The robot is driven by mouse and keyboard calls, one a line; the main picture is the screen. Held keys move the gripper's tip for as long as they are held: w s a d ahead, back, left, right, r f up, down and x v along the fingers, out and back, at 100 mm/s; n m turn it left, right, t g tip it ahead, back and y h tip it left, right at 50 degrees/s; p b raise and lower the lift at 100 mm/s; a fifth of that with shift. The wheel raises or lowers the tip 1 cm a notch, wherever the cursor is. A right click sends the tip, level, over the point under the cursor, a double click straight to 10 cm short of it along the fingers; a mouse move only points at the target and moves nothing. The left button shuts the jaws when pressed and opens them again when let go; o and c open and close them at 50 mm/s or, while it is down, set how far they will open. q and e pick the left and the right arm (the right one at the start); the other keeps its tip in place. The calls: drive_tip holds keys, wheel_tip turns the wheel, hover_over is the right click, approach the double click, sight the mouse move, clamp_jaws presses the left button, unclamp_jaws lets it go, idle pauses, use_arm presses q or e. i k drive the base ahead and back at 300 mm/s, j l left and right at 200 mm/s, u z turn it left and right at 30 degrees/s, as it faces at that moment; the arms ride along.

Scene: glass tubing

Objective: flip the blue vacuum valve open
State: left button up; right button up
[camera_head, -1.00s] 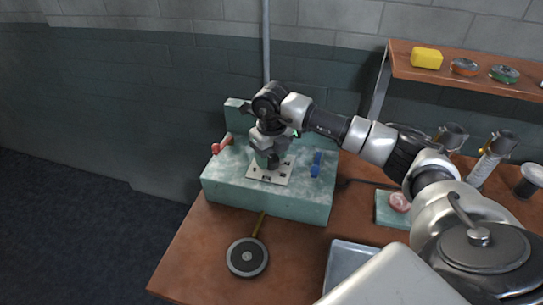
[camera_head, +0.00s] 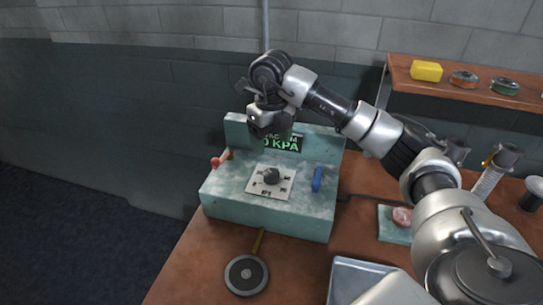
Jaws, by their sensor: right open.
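The blue vacuum valve (camera_head: 317,179) is a small upright blue lever on the right side of the top of a pale green box-shaped unit (camera_head: 262,213). A black knob (camera_head: 271,176) on a white dial plate (camera_head: 256,189) sits left of it. A red-tipped lever (camera_head: 220,159) is at the unit's left. A display (camera_head: 282,144) on the back panel shows green text ending in "0 KPA", partly covered by my gripper. My right gripper (camera_head: 268,128) is open and empty above and behind the knob, up and left of the blue valve and apart from it. My left gripper is out of view.
A round black disc pedal (camera_head: 246,274) with a yellow handle lies in front of the unit. A metal tray (camera_head: 345,278) is at the front right. A shelf (camera_head: 470,92) holds a yellow block (camera_head: 426,71) and rolls. My right arm spans the right side.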

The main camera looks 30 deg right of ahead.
sight(316, 184)
drive_tip(key=k+j, duration=1.15)
drive_tip(key=k, duration=0.15)
